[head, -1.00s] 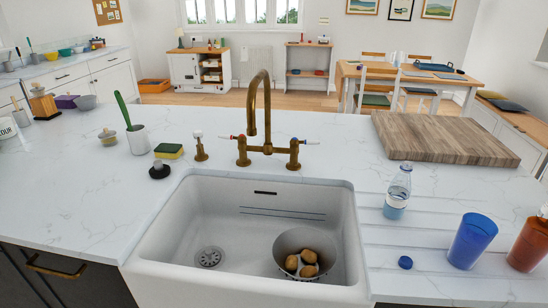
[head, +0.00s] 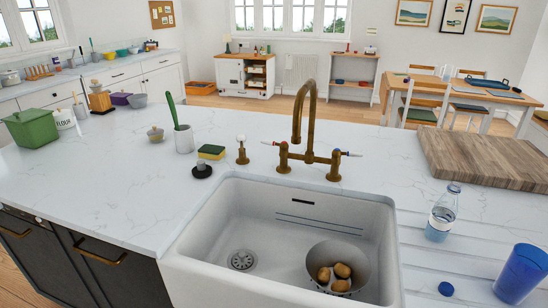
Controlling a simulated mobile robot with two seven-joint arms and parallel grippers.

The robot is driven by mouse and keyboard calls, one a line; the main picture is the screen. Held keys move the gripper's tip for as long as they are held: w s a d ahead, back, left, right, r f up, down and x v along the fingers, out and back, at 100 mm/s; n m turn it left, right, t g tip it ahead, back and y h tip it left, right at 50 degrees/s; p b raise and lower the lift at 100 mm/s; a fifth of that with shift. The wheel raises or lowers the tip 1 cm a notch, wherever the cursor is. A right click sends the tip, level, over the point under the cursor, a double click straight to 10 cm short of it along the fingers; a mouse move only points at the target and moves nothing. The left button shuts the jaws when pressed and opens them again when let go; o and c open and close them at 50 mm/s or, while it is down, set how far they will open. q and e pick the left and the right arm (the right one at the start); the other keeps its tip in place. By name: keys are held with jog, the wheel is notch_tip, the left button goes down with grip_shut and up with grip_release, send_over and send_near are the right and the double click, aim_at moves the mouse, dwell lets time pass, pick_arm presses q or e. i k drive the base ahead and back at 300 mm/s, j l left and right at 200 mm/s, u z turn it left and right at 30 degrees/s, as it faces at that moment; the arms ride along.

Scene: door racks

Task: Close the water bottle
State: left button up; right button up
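The clear water bottle (head: 442,213) stands upright on the ribbed white drainboard to the right of the sink, with pale blue water or label low on its body. Its top looks open in shape, but it is too small to tell clearly. A small round blue cap (head: 446,288) lies on the drainboard in front of the bottle, apart from it. Neither of my grippers shows in the head view.
A blue cup (head: 520,273) stands right of the cap. A wooden board (head: 482,153) lies behind the bottle. The white sink (head: 215,222) holds a colander (head: 357,262) with potatoes. A brass tap (head: 308,130) rises behind the sink.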

aim_at(443, 217)
jog(key=z, duration=1.35)
